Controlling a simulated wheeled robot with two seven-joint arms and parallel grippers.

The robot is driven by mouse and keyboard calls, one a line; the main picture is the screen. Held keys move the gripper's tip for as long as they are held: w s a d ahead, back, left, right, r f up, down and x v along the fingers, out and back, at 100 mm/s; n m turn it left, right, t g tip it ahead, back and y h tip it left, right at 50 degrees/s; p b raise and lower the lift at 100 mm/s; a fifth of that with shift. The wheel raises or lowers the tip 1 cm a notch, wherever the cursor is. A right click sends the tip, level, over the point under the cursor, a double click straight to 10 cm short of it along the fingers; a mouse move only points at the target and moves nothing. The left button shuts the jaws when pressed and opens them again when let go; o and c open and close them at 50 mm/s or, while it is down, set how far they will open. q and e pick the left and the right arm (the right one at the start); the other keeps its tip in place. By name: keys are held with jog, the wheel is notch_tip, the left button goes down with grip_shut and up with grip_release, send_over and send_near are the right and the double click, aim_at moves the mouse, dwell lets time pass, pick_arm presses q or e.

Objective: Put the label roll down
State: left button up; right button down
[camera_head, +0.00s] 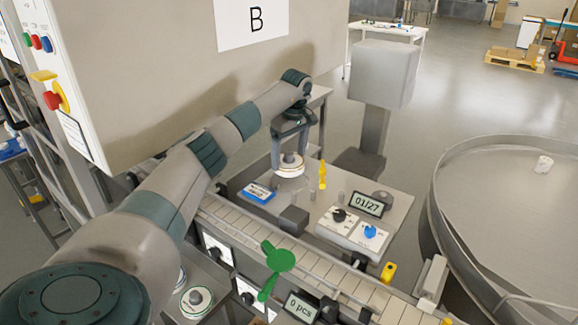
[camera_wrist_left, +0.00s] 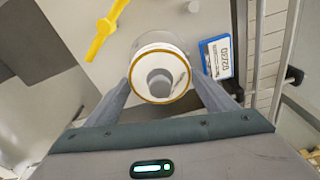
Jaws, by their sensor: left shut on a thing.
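The label roll (camera_head: 290,168) is white with a grey core. It is between the two fingers of my left gripper (camera_head: 291,155), over the grey machine table (camera_head: 387,222). In the left wrist view the label roll (camera_wrist_left: 171,57) shows a yellowish rim around its white face, and the fingers of my left gripper (camera_wrist_left: 160,84) press on it from both sides. The gripper is shut on the roll. Whether the roll touches the table surface cannot be told. My right gripper is in neither view.
A round table (camera_head: 500,210) stands right.

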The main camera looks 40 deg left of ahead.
aim_at(290, 161)
pick_arm(q)
jog(key=shift+f+p, duration=0.85)
jog(key=shift+f, duration=1.1)
jog(key=shift+f, duration=0.25)
jog(key=o, duration=1.2)
jog(key=shift+c, duration=0.2)
